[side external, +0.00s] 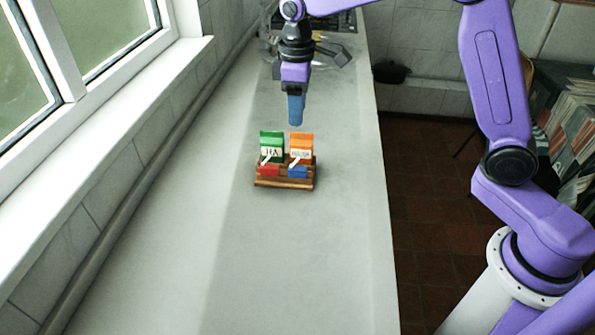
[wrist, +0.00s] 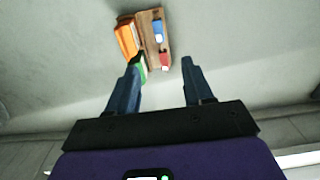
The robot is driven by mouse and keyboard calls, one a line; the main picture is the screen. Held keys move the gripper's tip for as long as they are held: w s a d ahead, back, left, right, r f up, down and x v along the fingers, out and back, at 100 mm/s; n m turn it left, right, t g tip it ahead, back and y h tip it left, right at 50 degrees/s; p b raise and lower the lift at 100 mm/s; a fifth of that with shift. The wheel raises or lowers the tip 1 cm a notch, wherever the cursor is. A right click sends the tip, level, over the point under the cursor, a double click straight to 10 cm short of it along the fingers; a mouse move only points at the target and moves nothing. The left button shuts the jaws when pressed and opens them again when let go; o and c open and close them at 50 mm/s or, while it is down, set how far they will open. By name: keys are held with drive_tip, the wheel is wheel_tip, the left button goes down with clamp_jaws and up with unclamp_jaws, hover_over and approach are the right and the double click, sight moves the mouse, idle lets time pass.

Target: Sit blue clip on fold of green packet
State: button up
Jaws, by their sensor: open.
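The green packet (side external: 271,144) stands upright at the left rear of a small wooden stand (side external: 284,184), with a white label on its front. In the wrist view it (wrist: 143,69) is partly hidden by a finger. The blue clip (side external: 298,172) sits at the stand's front right, before the orange packet; it also shows in the wrist view (wrist: 158,31). My gripper (side external: 295,122) hangs above and behind the packets, pointing down. In the wrist view its fingers (wrist: 160,66) are apart with nothing held between them.
An orange packet (side external: 301,146) stands right of the green one. A red clip (side external: 269,171) lies in front of the green packet. The grey counter (side external: 290,260) is clear around the stand. A window wall (side external: 110,110) borders the left; the counter's right edge drops to the floor.

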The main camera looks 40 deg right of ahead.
hover_over(297, 168)
drive_tip(key=f, duration=1.1)
drive_tip(key=shift+s+f, duration=0.1)
drive_tip(key=shift+s, duration=0.1)
drive_tip(key=shift+w+f, duration=0.1)
drive_tip(key=shift+f, duration=2.75)
clamp_jaws()
